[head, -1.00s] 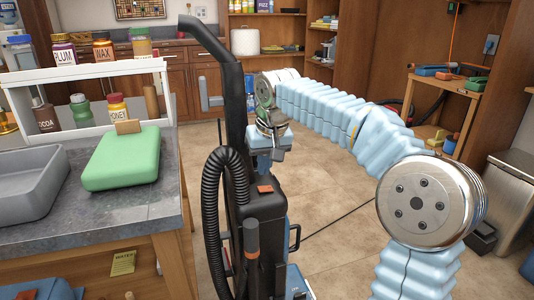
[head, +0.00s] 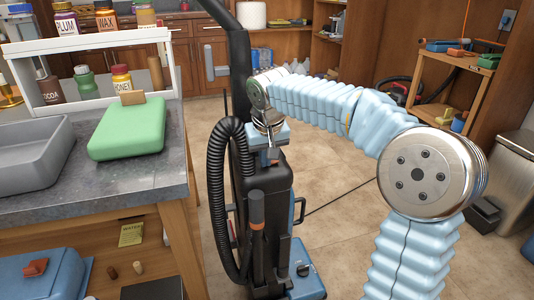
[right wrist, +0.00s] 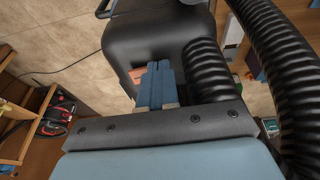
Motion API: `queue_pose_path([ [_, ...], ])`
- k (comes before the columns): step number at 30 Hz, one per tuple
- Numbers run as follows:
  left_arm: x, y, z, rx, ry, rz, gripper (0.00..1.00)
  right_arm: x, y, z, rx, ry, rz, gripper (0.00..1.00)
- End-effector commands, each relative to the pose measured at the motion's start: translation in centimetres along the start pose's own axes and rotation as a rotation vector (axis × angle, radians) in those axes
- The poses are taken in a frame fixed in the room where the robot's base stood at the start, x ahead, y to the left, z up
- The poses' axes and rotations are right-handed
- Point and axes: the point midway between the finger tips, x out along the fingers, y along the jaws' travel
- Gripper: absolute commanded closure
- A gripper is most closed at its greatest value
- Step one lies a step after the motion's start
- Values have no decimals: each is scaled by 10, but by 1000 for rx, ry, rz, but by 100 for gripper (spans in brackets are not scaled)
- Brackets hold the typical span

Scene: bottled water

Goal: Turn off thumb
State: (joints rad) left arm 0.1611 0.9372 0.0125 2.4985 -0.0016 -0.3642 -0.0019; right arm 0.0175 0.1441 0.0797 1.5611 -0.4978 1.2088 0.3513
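A black upright vacuum cleaner (head: 265,205) stands on the floor beside the counter, with a ribbed hose (head: 216,190) on its left side. Its body also shows in the right wrist view (right wrist: 125,35). My right gripper (head: 273,152) is just above the top of the vacuum body. In the right wrist view its two blue fingers (right wrist: 158,84) are together and empty. I cannot tell whether they touch the body. My left gripper is out of view.
The counter (head: 95,200) on the left holds a grey tray (head: 30,160), a green case (head: 127,128) and a white rack (head: 170,60) by several bottles. A wooden shelf table (head: 458,60) and a metal bin (head: 515,165) stand right. The tiled floor between is open.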

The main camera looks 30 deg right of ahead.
Motion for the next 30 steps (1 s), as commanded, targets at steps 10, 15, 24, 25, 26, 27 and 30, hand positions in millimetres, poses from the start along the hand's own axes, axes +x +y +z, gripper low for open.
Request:
queue_pose_path([
  [10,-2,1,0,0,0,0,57,-2,5,-1,3,0,-1,100],
  [15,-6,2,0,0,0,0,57,-5,13,-1,4,0,-1,100],
  [24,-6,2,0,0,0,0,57,-5,16,-1,2,0,-2,100],
  [25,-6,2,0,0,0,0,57,-5,16,-1,2,0,-2,100],
  [26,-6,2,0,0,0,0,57,-5,16,-1,2,0,-2,100],
  [27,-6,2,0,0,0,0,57,-5,16,-1,2,0,-2,100],
  [30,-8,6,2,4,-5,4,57,-8,16,-2,2,0,-2,100],
])
